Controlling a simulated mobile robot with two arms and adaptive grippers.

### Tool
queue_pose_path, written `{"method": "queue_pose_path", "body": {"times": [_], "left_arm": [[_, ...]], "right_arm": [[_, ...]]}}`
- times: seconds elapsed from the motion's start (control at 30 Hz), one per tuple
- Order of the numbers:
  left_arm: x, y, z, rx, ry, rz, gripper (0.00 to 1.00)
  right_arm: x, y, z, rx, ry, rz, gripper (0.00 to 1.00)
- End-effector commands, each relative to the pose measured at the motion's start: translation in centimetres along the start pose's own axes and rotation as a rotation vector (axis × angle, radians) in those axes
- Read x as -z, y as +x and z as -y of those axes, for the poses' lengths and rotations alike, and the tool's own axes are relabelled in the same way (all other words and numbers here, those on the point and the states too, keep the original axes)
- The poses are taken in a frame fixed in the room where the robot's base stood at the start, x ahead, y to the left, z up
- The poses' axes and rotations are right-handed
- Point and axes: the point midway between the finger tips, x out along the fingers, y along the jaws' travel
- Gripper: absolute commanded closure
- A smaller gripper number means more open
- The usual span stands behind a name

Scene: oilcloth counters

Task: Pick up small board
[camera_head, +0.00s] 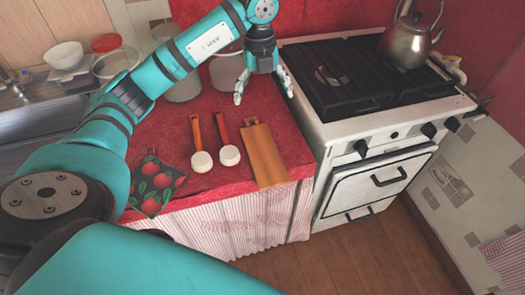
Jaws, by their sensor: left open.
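A small wooden board (264,155) lies flat on the red counter, near its front right edge beside the stove. It has a short handle at its far end. My left gripper (264,90) is open and empty, pointing down above the counter behind the board's handle end, apart from it. My right gripper does not show.
Two ladle-like tools with white heads (202,161) and wooden handles lie left of the board. A strawberry-patterned cloth (154,185) lies further left. The white stove (370,120) with a metal kettle (407,44) stands at the right. Jars and bowls stand behind my arm.

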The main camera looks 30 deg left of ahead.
Motion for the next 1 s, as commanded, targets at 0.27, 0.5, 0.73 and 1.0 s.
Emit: {"method": "queue_pose_path", "body": {"times": [0.27, 0.5, 0.73, 1.0], "left_arm": [[-0.8, 3.3, -1.4, -0.050, -0.036, 0.019, 0.00], [-0.9, 8.5, -1.5, -0.046, -0.034, 0.018, 0.00], [-1.0, 11.4, -1.6, -0.044, -0.032, 0.021, 0.00], [-1.3, 14.0, -1.6, -0.045, -0.032, 0.018, 0.00]], "right_arm": [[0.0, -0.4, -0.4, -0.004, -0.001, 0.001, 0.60], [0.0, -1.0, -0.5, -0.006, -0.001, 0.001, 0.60], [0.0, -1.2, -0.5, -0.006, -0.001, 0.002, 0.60], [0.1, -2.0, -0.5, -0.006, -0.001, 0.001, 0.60]]}}
